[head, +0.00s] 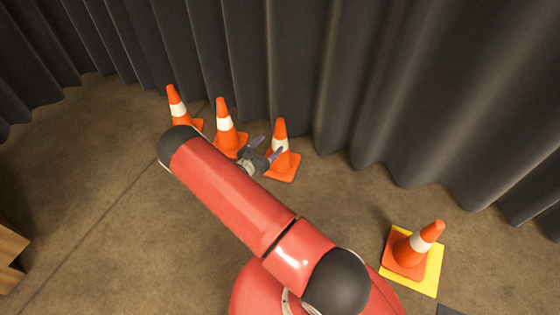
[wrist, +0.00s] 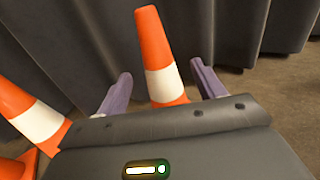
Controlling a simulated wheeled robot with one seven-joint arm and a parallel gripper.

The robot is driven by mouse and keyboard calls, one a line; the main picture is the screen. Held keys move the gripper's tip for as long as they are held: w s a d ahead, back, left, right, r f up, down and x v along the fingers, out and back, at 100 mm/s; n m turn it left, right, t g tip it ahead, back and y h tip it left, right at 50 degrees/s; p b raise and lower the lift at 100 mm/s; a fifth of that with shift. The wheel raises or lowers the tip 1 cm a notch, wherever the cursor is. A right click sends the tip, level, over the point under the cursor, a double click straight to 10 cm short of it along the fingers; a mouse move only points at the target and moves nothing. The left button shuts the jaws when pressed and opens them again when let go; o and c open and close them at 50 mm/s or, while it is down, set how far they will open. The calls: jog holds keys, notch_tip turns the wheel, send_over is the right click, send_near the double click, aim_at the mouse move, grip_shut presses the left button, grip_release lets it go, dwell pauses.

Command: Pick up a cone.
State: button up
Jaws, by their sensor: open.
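Three orange cones with white bands stand in a row before the dark curtain: a left cone (head: 177,107), a middle cone (head: 225,127) and a right cone (head: 281,154). My gripper (head: 270,146) is open and close to the right cone, with nothing held. In the wrist view one cone (wrist: 160,60) stands upright between the two purple fingers of my gripper (wrist: 161,90), its base hidden behind the gripper body. Another cone (wrist: 30,115) shows at the left of the wrist view, outside the fingers. I cannot tell whether any finger touches the cone.
A fourth cone (head: 418,246) stands on a yellow square (head: 427,275) at the lower right. The dark pleated curtain (head: 380,90) runs close behind the cones. A wooden object (head: 10,255) is at the left edge. The brown floor at left is clear.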

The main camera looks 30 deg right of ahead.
aim_at(276, 136)
jog(key=shift+w+d+f, duration=0.2)
jog(key=shift+w+d, duration=0.05)
jog(key=shift+d, duration=0.1)
jog(key=x, duration=0.4)
jog(key=b+x, duration=0.1)
jog(key=x, duration=0.2)
jog(key=shift+w+a+r, duration=0.15)
jog(key=shift+w+r, duration=0.05)
jog(key=shift+r, duration=0.05)
jog(key=shift+c, duration=0.2)
jog(key=c, duration=1.2)
jog(key=shift+c, duration=0.5)
jog(key=shift+r, duration=0.15)
